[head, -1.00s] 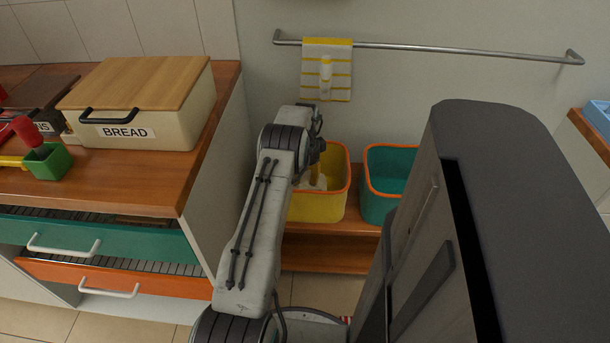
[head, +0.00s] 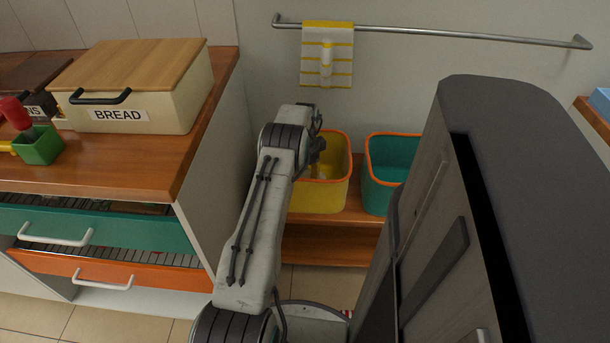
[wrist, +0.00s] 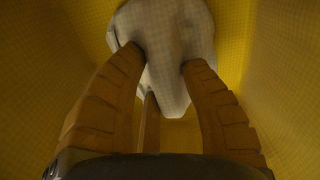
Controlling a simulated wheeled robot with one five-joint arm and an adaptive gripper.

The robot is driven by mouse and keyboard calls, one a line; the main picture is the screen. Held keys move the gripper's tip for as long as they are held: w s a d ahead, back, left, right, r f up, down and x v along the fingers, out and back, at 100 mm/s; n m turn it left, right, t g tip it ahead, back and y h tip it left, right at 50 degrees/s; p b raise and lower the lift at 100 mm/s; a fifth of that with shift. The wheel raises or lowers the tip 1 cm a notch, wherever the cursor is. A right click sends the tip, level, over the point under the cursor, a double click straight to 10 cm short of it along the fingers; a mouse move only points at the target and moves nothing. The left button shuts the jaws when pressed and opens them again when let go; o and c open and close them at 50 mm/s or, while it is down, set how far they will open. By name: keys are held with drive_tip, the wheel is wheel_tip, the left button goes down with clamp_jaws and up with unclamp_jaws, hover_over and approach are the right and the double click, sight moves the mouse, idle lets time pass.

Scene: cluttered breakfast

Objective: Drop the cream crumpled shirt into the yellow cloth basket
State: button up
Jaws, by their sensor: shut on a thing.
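The yellow cloth basket (head: 323,197) with an orange rim stands on the low wooden bench in the head view. My gripper (wrist: 160,62) reaches down inside it; in the wrist view yellow walls surround the fingers. The cream crumpled shirt (wrist: 168,22) is between the fingertips, and the gripper is shut on it. The shirt is inside the basket walls, and I cannot tell whether it touches the basket floor. In the head view my arm hides the left part of the basket, and the shirt cannot be made out.
A teal basket (head: 384,190) with an orange rim stands to the right on the same bench (head: 330,236). A towel (head: 327,55) hangs from a wall rail (head: 440,34) above. A counter with a bread box (head: 135,85) and drawers (head: 95,233) is at left.

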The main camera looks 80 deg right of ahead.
drive_tip(key=shift+f+b, duration=0.6)
drive_tip(key=shift+f, duration=0.05)
drive_tip(key=o, duration=1.2)
drive_tip(key=shift+r, duration=0.1)
wheel_tip(320, 180, up, 12)
drive_tip(key=shift+r, duration=0.1)
idle(0.5)
